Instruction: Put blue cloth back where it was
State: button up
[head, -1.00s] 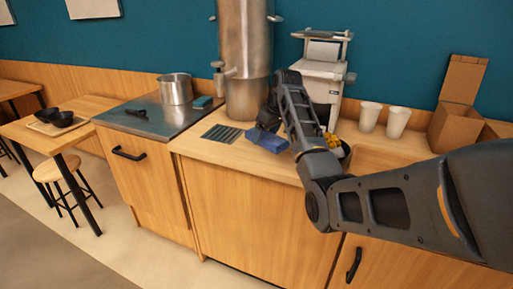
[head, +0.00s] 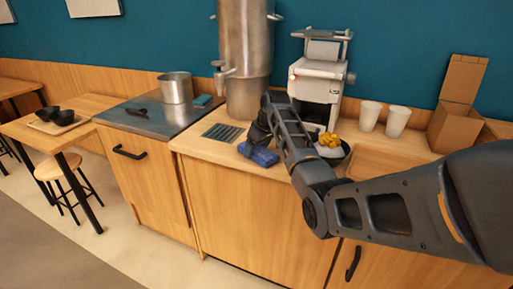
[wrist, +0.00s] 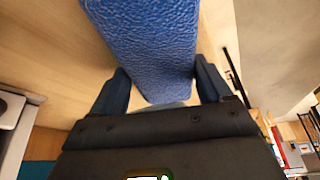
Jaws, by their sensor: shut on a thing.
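The blue cloth (head: 260,154) is at the front of the wooden counter, just right of the drain grate. It also fills the top of the wrist view (wrist: 150,50) as a textured blue block. My gripper (head: 252,145) is over the cloth in the head view. In the wrist view my gripper (wrist: 163,88) has one finger on each side of the cloth and is shut on it. Whether the cloth touches the counter is hard to tell.
The drain grate (head: 223,132) lies left of the cloth. A metal dispenser (head: 246,60) and a white machine (head: 320,80) stand behind. A bowl with yellow pieces (head: 330,146) is close on the right. Two white cups (head: 383,119) and a cardboard box (head: 457,115) are farther right.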

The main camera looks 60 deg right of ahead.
jog(key=o, duration=1)
jog(key=shift+o, duration=0.2)
jog(key=v, duration=1.2)
